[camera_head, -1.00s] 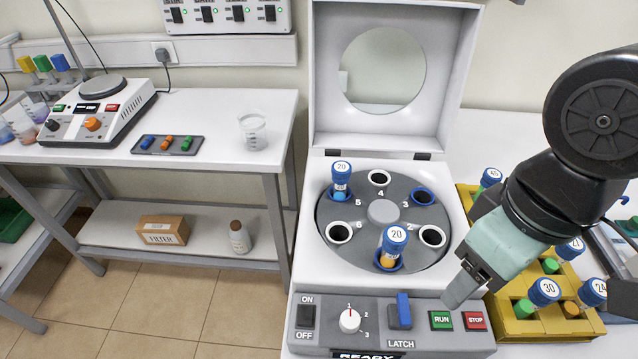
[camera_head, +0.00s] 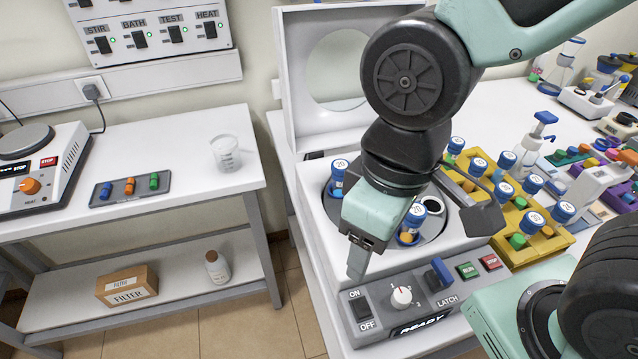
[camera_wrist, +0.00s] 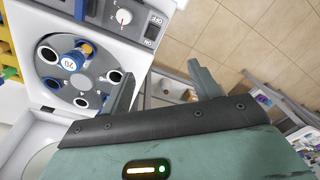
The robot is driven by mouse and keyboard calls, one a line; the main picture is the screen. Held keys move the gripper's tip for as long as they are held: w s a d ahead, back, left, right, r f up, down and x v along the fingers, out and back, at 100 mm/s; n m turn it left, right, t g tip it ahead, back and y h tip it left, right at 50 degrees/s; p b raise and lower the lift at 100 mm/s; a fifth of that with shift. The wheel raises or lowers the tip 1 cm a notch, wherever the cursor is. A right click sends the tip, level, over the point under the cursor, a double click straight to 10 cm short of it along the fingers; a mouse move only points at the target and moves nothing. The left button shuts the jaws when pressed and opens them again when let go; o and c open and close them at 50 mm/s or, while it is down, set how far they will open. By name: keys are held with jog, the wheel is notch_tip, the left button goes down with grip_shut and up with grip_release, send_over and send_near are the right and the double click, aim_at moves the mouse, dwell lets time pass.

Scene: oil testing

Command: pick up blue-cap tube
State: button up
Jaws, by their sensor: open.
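Two blue-cap tubes stand in the round rotor of the white centrifuge (camera_head: 327,225). The front tube (camera_head: 412,222) holds orange liquid and its cap reads 20; it also shows in the wrist view (camera_wrist: 75,62). The rear-left tube (camera_head: 338,178) is partly behind my arm. More blue-cap tubes (camera_head: 533,222) stand in the yellow rack (camera_head: 545,250) at right. My gripper (camera_head: 360,258) is open and empty, pointing down over the centrifuge's front left, left of the front tube. In the wrist view its fingers (camera_wrist: 160,88) have nothing between them.
The centrifuge lid (camera_head: 300,80) stands open behind the rotor. Its control panel (camera_head: 385,310) shows READY. A side table at left bears a beaker (camera_head: 226,153) and a tray (camera_head: 110,198) of small coloured parts. Clear floor lies between the tables.

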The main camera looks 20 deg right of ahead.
jog(key=m+g+y+b, duration=0.2)
jog(key=m+g+y, duration=0.1)
jog(key=m+y, duration=1.75)
send_near(332, 168)
jog(key=a+r+m+h+p, duration=0.1)
jog(key=a+p, duration=0.1)
jog(key=a, duration=0.1)
jog(key=s+a+r+m+h+p, duration=0.1)
jog(key=a+p, duration=0.1)
jog(key=a, duration=0.1)
jog(key=a+r+m+h+p, duration=0.1)
jog(key=a+p, duration=0.1)
jog(key=a, duration=0.1)
jog(key=shift+s+r+h, duration=0.15)
jog(key=shift+s+h, duration=0.05)
jog(key=shift+h, duration=0.05)
jog(key=shift+a, duration=0.25)
jog(key=shift+c, duration=0.3)
